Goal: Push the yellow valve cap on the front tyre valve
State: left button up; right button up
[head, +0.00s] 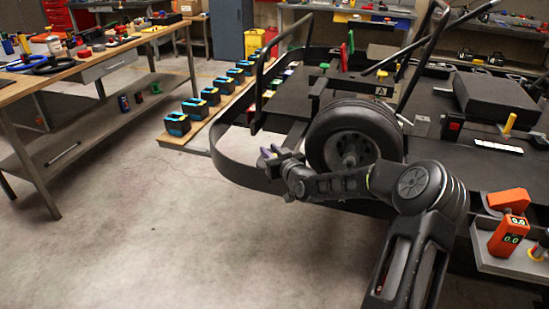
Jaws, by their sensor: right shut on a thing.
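The front tyre (352,134) is a black wheel with a dark grey hub, upright at the kart's near side. Its valve is too small to make out. My right gripper (268,153) is just left of the tyre, pointing left, with its wrist passing in front of the tyre's lower left. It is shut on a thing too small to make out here. I cannot see the yellow valve cap. My left gripper is not in view.
The kart's black bumper (222,155) curves around the tyre on the left. A workbench (85,62) stands at the left, and several black and blue boxes (177,124) line a low board. The floor between is clear.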

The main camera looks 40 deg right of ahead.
grip_shut()
notch_tip(320, 180, up, 10)
dwell(0.7)
dwell(0.6)
